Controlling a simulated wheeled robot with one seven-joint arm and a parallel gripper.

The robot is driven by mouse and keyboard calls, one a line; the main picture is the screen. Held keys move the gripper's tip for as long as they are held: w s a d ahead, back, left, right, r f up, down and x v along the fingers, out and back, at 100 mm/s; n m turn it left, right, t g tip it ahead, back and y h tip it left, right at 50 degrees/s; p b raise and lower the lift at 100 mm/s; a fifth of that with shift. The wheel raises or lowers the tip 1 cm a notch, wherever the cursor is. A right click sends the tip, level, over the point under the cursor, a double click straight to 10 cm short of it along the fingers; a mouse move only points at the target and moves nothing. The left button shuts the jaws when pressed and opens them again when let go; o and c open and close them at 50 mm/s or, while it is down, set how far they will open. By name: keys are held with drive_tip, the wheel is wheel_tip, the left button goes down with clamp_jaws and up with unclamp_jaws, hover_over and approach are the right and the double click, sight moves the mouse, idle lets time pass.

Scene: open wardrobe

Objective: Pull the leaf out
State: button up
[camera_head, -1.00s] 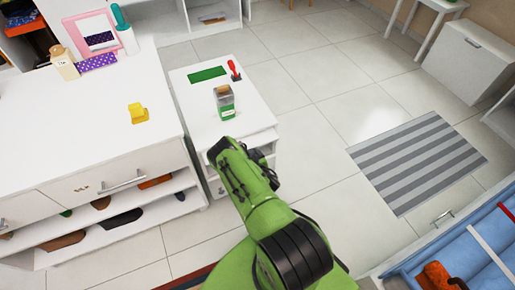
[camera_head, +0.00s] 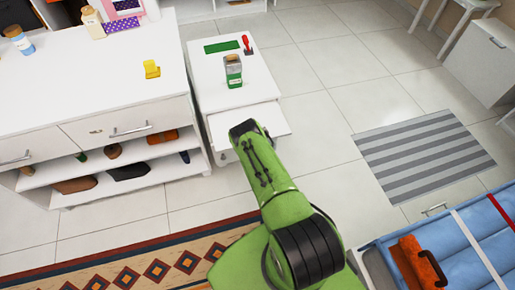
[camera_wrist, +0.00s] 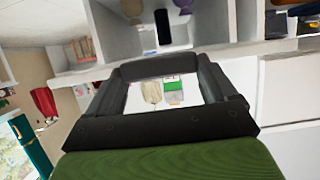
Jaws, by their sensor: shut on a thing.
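The leaf (camera_head: 272,117) is a flat white board that sticks out from under the top of the small white cabinet (camera_head: 218,66). In the head view my gripper (camera_head: 243,130) is at the leaf's front edge, and my green wrist hides the fingers and part of that edge. In the wrist view my dark gripper (camera_wrist: 159,67) is closed, with a pale surface showing through the gap in its frame. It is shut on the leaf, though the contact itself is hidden.
A green-labelled container (camera_head: 233,71), a green mat (camera_head: 222,46) and a red-handled item (camera_head: 247,44) are on the small cabinet. A wide white dresser (camera_head: 95,90) is at left. The striped mat (camera_head: 425,155) lies on open floor at right; a patterned rug (camera_head: 130,270) is in front.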

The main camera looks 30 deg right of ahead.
drive_tip(key=shift+s+f, duration=0.15)
drive_tip(key=shift+s, duration=0.05)
drive_tip(key=o, duration=1.2)
drive_tip(key=shift+o, duration=0.6)
drive_tip(key=shift+s+a, duration=0.1)
drive_tip(key=p+v, duration=0.4)
drive_tip(key=v, duration=0.8)
